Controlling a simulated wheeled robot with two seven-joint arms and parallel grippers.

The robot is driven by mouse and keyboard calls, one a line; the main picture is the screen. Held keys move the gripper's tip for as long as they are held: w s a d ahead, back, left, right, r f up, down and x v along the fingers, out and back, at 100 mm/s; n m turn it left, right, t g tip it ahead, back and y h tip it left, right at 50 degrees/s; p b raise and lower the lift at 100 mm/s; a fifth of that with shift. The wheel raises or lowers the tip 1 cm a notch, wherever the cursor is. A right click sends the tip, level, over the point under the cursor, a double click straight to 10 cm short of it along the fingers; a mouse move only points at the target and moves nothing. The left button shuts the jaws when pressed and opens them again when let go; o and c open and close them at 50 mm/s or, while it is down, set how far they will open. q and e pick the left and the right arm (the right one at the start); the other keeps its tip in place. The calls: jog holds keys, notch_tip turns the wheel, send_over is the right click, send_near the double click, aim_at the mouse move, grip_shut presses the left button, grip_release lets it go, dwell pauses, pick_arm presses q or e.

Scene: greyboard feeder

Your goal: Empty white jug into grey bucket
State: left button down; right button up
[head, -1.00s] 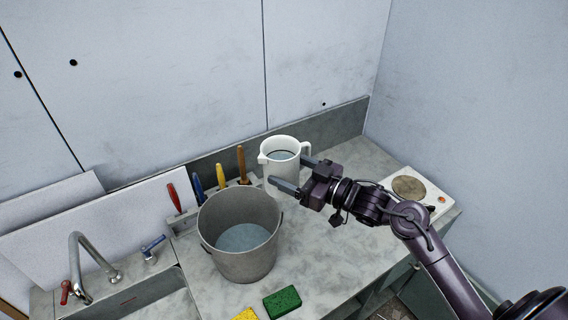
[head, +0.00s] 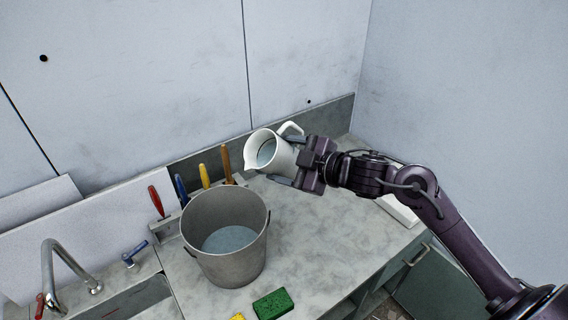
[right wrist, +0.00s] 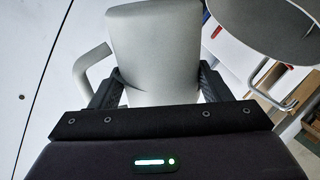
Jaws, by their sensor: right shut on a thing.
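The white jug (head: 283,158) is held up off the counter in my right gripper (head: 287,163), just behind and to the right of the bucket. It is tilted, its mouth and spout leaning left toward the bucket, and liquid shows inside it. My right gripper is shut around the jug's body; the right wrist view shows the jug (right wrist: 155,50) between the two fingers, its handle at the left. The grey bucket (head: 232,262) stands upright on the counter with liquid in it. No stream shows between jug and bucket. My left gripper is not in view.
The grey counter (head: 330,230) is clear to the right of the bucket. A rack of coloured-handled tools (head: 205,177) stands behind the bucket. A tap (head: 50,270) and sink are at left. A green sponge (head: 272,304) lies in front. A white hotplate (head: 398,208) is partly hidden by my arm.

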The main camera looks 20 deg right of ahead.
aim_at(276, 152)
jog(key=shift+r+n+h+b, duration=0.1)
jog(key=shift+n+h+b, duration=0.3)
jog(key=shift+n, duration=0.2)
jog(key=r+n+h, duration=0.1)
jog(key=a+r+n+h, duration=0.1)
jog(key=n, duration=0.1)
jog(key=shift+s+b, duration=0.1)
jog(key=shift+b, duration=0.2)
jog(key=shift+s+a+r+n+t+h, duration=0.15)
jog(key=shift+a+r+n+h, duration=0.25)
jog(key=shift+a+n+h, duration=0.25)
jog(key=shift+s+a+r+n+t+h, duration=0.15)
jog(key=shift+a+r+n+h, duration=0.25)
jog(key=shift+n, duration=0.45)
jog(key=shift+s+a+r+n+h, duration=0.15)
jog(key=shift+a+r+n+h, duration=0.35)
jog(key=shift+a+n+h, duration=0.4)
jog(key=shift+d, duration=0.1)
jog(key=shift+f, duration=0.15)
dwell(3.7)
